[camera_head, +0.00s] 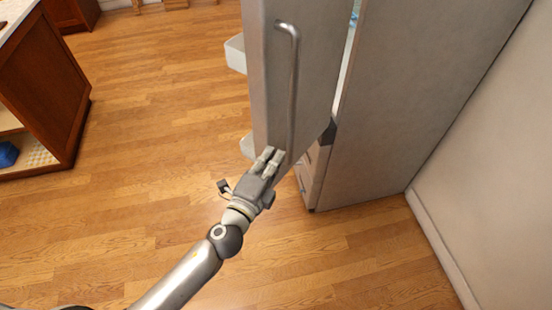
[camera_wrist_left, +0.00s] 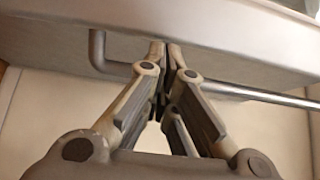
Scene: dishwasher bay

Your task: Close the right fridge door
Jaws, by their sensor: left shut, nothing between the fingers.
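The right fridge door (camera_head: 318,80) stands open, swung out from the grey fridge body (camera_head: 390,110). A long metal handle (camera_head: 293,95) runs along its outer face. White shelf bins show along the door's inner side. My left gripper (camera_head: 271,156) is shut and empty at the lower part of the door, close to the handle's lower end. In the left wrist view its closed fingertips (camera_wrist_left: 166,50) are at the door's face (camera_wrist_left: 230,35), beside the handle bar (camera_wrist_left: 265,96). I cannot tell whether they touch. My right gripper is not in view.
A wall (camera_head: 490,180) with a white baseboard stands right of the fridge. A wooden cabinet (camera_head: 50,85) with an open shelf stands at the left, holding a blue item (camera_head: 8,154). The wood floor between cabinet and door is clear.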

